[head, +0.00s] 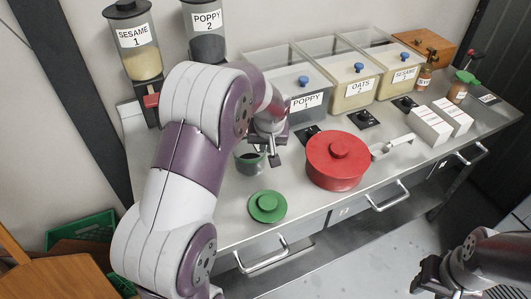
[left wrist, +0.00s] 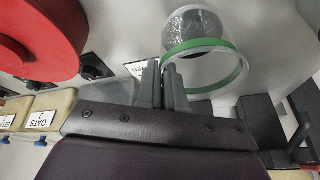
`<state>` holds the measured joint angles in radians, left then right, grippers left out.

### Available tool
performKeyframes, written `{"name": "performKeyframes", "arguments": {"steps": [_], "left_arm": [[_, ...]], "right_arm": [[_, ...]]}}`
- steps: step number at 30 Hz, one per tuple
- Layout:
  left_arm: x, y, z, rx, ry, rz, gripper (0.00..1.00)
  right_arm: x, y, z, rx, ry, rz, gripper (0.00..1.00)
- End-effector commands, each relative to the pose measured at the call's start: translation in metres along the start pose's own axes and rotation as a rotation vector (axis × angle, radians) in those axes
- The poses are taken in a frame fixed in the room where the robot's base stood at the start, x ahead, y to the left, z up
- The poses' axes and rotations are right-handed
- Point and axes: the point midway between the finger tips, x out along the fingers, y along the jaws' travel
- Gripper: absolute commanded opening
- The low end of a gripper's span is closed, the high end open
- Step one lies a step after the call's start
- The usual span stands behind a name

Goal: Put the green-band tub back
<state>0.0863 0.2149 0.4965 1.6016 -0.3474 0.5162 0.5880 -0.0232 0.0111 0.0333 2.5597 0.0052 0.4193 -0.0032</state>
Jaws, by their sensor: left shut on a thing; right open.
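The green-band tub (head: 249,163) is a small clear tub with dark, speckled contents, partly hidden by my left gripper in the head view. In the left wrist view its green band (left wrist: 226,47) circles the tub near the rim. My left gripper (head: 272,158) is shut on the tub's side, and its fingers (left wrist: 165,82) meet at the edge. I cannot tell whether the tub touches the counter. A green lid (head: 267,206) with a knob lies on the counter in front of the tub. My right gripper (head: 428,277) is open and empty at the lower right, away from the counter.
Bins labelled POPPY (head: 306,102), OATS (head: 358,91) and SESAME (head: 402,76) line the back. Two white boxes (head: 431,126) stand right. Dispensers (head: 134,45) stand back left.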

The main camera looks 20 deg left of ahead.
Motion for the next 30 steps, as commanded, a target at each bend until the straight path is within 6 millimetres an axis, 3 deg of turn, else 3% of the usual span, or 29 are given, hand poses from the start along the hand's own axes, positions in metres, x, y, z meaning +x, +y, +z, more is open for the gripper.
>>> {"name": "performKeyframes", "arguments": {"steps": [6,17,18,19,20,30], "left_arm": [[0.033,0.001,0.014,0.001,-0.003,0.0,0.0],[0.04,0.002,0.016,0.0,0.0,0.001,0.0],[0.039,0.002,0.015,0.0,-0.001,0.001,0.21],[0.038,0.002,0.015,0.0,-0.001,0.001,0.3],[0.038,0.002,0.015,0.0,-0.001,0.001,0.33],[0.031,0.002,0.014,-0.001,0.001,0.001,0.33]], "right_arm": [[-0.003,0.0,0.0,0.0,0.0,0.0,0.43],[0.001,0.0,0.0,0.0,0.0,0.0,0.43],[-0.001,0.0,0.0,0.0,0.0,0.0,0.43],[-0.001,0.0,0.0,0.0,0.0,0.0,0.43],[-0.001,0.0,0.0,0.0,0.0,0.0,0.43],[-0.003,0.0,0.0,0.0,0.0,0.0,0.43]]}}
